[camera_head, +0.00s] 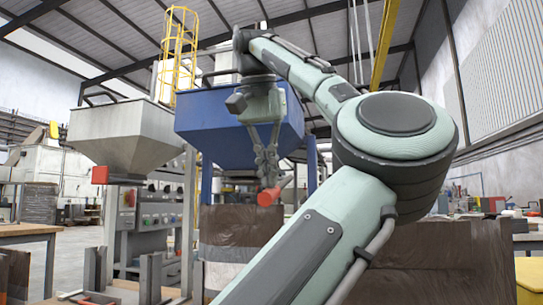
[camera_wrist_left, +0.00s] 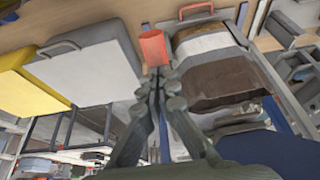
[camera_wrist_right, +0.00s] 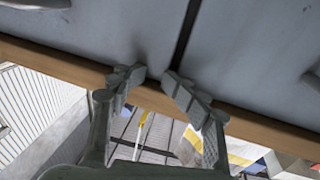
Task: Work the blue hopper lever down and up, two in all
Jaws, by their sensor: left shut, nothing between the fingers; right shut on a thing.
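The blue hopper (camera_head: 205,125) stands at the middle of the head view, and part of it shows at the lower right of the left wrist view (camera_wrist_left: 275,152). A lever with a red grip (camera_head: 269,197) sticks out below it, tilted. The red grip also shows in the left wrist view (camera_wrist_left: 153,47). My left gripper (camera_head: 268,178) is shut and empty, its tips just short of the red grip; I cannot tell whether they touch. My right gripper (camera_wrist_right: 152,80) shows only in its wrist view, its fingers around something I cannot make out, near a brown edge.
A grey hopper (camera_head: 122,128) with a red block (camera_head: 100,175) stands to the left. A control panel (camera_head: 158,212) is below it. A brown wrapped stack (camera_head: 235,225) stands under the blue hopper. A yellow caged ladder (camera_head: 180,50) rises behind.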

